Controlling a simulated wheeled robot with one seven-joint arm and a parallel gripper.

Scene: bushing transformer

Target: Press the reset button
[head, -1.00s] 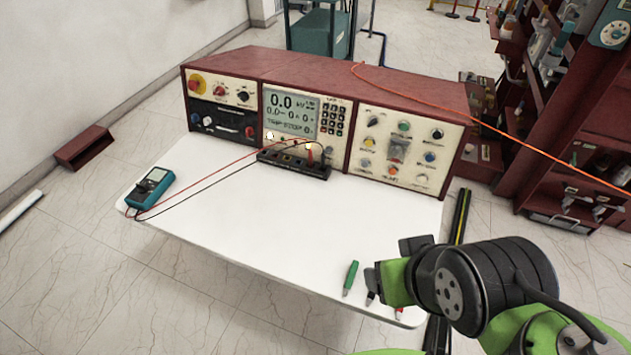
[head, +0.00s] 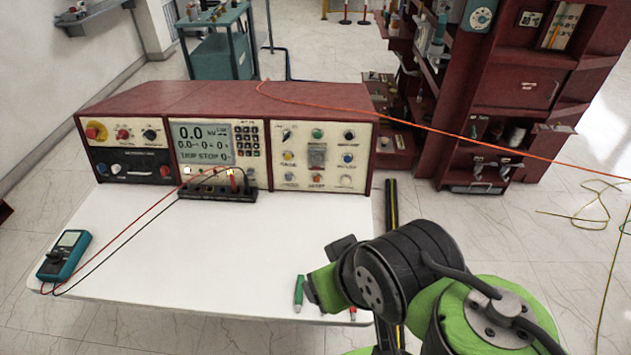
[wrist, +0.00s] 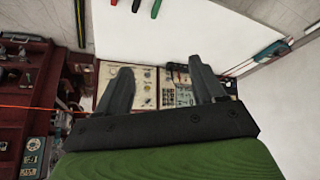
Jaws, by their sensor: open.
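The dark red console has a cream right-hand panel (head: 320,158) with several coloured buttons and knobs. An orange-red button (head: 317,179) sits at the middle of its bottom row, above a small label that I cannot read for sure. The same panel also shows small in the wrist view (wrist: 134,82), upside down between my finger tips. My gripper (wrist: 160,78) is open and empty, its two dark fingers spread wide, apart from the panel. In the head view my arm is at the lower right, over the table's near right corner; the fingers are not clear there.
A white table (head: 190,255) in front of the console is mostly clear. A teal multimeter (head: 64,255) lies at its left. Red and black leads run to a black terminal block (head: 215,194). A green probe (head: 298,293) lies near my arm. Red shelving (head: 500,110) stands at right.

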